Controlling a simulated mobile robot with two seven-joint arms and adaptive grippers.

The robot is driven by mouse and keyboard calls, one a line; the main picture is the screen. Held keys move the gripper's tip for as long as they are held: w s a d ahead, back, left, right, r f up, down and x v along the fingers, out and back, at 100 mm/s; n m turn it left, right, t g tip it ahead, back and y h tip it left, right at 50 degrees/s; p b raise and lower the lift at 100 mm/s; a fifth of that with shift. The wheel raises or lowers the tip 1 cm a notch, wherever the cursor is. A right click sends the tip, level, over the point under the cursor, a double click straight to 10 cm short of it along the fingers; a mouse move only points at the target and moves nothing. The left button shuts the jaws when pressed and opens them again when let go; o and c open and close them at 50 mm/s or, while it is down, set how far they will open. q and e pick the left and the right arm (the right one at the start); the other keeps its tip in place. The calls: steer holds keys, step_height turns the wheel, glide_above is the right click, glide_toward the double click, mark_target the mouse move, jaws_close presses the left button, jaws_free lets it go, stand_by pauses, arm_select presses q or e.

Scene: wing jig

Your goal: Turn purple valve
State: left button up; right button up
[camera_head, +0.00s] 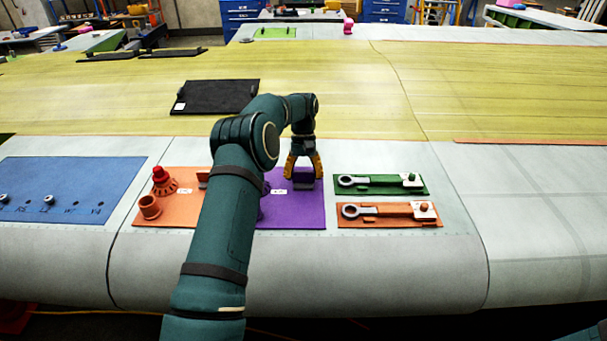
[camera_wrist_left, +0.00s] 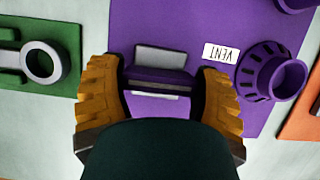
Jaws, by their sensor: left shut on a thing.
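The purple board (camera_head: 291,214) lies on the pale wing surface, mostly to the right of my left forearm. It also shows in the wrist view (camera_wrist_left: 190,30), with a white VENT label (camera_wrist_left: 221,53). My left gripper (camera_head: 303,176) points down over the board's upper part. Its yellow fingers stand on either side of a dark purple bar (camera_wrist_left: 160,77), which appears to be the valve handle, and are shut on it. Grey pieces show beside the bar. A round purple slotted fitting (camera_wrist_left: 268,73) stands to the right in the wrist view. My right gripper is out of view.
Right of the purple board lie a green board (camera_head: 382,185) and an orange board (camera_head: 390,214) with wrenches. An orange board (camera_head: 179,216) with a red-topped fitting is left, partly behind my arm. A blue board (camera_head: 70,185) lies farther left. Pale surface lies bare at right.

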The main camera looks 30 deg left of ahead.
arm_select(q)
steer(key=shift+r, duration=0.1)
stand_by(0.5)
steer(key=o, duration=1.2)
steer(key=v, duration=0.7)
steer(key=shift+r, duration=0.2)
steer(key=shift+w, duration=0.1)
